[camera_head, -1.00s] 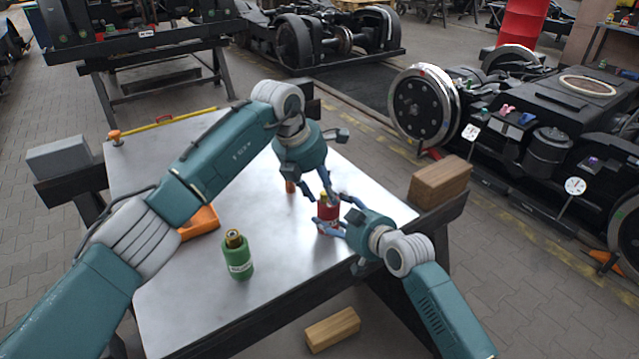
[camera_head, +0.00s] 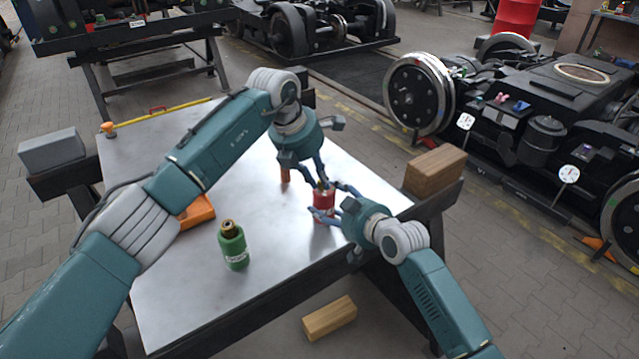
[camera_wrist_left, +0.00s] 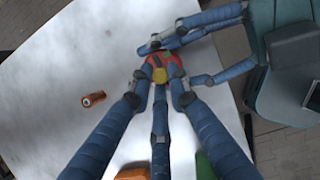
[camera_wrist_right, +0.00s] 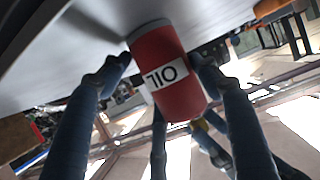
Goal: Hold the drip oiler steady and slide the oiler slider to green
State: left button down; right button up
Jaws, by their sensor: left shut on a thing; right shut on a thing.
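The drip oiler is a small red bottle (camera_head: 323,208) with a white label, standing upright on the metal tabletop in the head view. My right gripper (camera_head: 326,212) is shut around its body from the right; the right wrist view shows the label "OIL" on the red body (camera_wrist_right: 166,72) between the fingers. My left gripper (camera_head: 320,183) reaches down from above and is shut on the oiler's top. In the left wrist view a yellow piece (camera_wrist_left: 169,72) sits on the red top between the fingertips, with a bit of green beside it. The slider's exact position is partly hidden by the fingers.
A green bottle (camera_head: 233,245) stands nearer on the table (camera_head: 190,300). An orange object (camera_head: 197,212) lies partly behind my left arm. A small copper-coloured cylinder (camera_head: 285,172) stands just left of the oiler. Wooden blocks (camera_head: 435,172) lie at the right edge; bogies stand beyond.

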pick_arm(q)
jog(key=shift+w+d+r, duration=0.1)
jog(key=shift+w+d, duration=0.25)
jog(key=shift+d, duration=0.2)
jog(key=shift+w+d+r, duration=0.1)
jog(key=shift+w+d, duration=0.2)
jog(key=shift+d, duration=0.25)
pick_arm(e)
jog(key=shift+s+a+f, duration=0.1)
jog(key=shift+a, duration=0.05)
pick_arm(q)
jog(key=c, duration=1.6)
grip_release()
jog(key=shift+o, duration=0.2)
jog(key=shift+a+f, duration=0.1)
jog(key=shift+a+r, duration=0.25)
jog(key=shift+r, duration=0.25)
jog(key=v, duration=1.1)
jog(key=shift+s, duration=0.25)
jog(key=shift+d, duration=0.1)
